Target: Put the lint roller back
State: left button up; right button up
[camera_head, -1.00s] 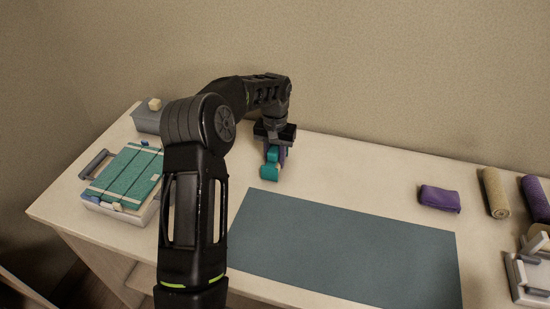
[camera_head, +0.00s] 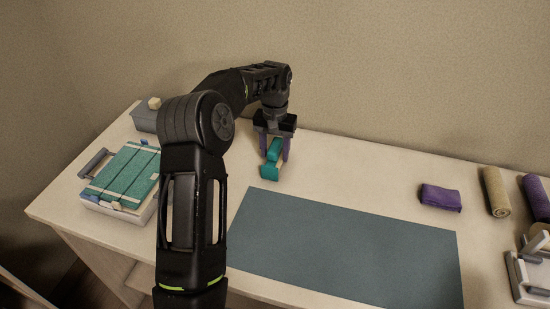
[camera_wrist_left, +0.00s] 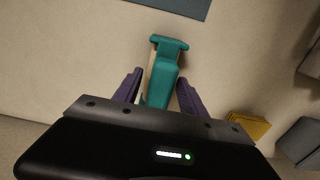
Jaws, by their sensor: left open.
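A teal T-shaped tool with a pale wood-coloured side, apparently the lint roller (camera_head: 271,172), lies on the table behind the mat. It also shows in the left wrist view (camera_wrist_left: 163,75), its crosspiece pointing away from the gripper. My left gripper (camera_head: 274,150) is over its rear part, pointing down. Its purple fingers are open, one on each side of the teal body, with a visible gap on each side in the left wrist view (camera_wrist_left: 158,88). The tool's rear end is hidden by the gripper housing. My right gripper is not in view.
A blue-grey mat (camera_head: 345,245) covers the front middle. At left are a tray (camera_head: 117,217) with a teal bundle and a grey box (camera_head: 145,121). A yellow thing (camera_wrist_left: 248,127) lies near the gripper.

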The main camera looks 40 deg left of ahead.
pick_arm(q)
notch_tip(320, 180, up, 6)
jog(key=shift+f+b, duration=0.2)
jog(key=shift+b, duration=0.15)
notch_tip(320, 180, up, 4)
jog(key=shift+f+p, duration=0.1)
jog(key=shift+p, duration=0.8)
jog(key=shift+f, duration=0.15)
